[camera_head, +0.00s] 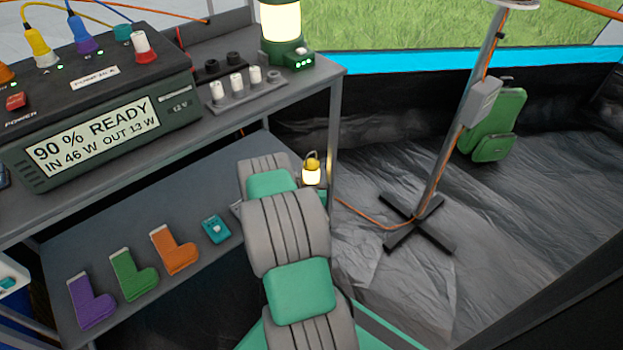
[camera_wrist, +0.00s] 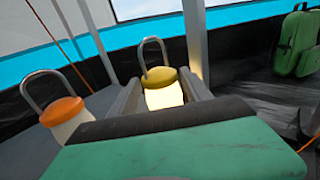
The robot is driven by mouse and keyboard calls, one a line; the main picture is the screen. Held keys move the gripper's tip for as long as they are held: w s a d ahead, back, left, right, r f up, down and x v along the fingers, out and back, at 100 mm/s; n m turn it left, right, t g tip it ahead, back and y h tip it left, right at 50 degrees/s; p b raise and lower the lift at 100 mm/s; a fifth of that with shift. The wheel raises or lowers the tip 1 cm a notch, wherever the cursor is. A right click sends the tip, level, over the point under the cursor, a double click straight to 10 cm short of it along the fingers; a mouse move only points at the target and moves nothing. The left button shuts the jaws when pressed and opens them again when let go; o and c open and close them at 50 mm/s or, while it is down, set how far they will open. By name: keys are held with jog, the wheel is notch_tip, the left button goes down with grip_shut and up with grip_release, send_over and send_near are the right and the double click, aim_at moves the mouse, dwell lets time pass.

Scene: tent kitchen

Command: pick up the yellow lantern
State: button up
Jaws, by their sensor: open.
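The yellow lantern (camera_wrist: 161,82) stands on the lower shelf, with a yellow cap, a grey wire handle and a glowing body. In the head view the yellow lantern (camera_head: 312,169) shows just beyond the end of my arm, near the table leg. My gripper (camera_wrist: 160,92) is open in the wrist view, with one finger on each side of the lantern's glowing body. Its lower part is hidden behind my gripper's palm. I cannot tell whether the fingers touch it. In the head view my arm hides most of the gripper.
An orange-capped lantern (camera_wrist: 62,112) stands close on the left in the wrist view. A table leg (camera_head: 334,135) rises beside the yellow lantern. The lower shelf (camera_head: 130,210) holds socks (camera_head: 175,250) and a teal device (camera_head: 216,229). A pole stand (camera_head: 418,222) is on the right.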

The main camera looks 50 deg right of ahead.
aim_at(312, 160)
jog(key=x, duration=0.4)
jog(key=shift+w+d+f+b, duration=0.1)
jog(key=shift+w+d+b, duration=0.1)
jog(key=shift+d+b, duration=0.1)
jog(key=shift+c, duration=0.4)
grip_shut()
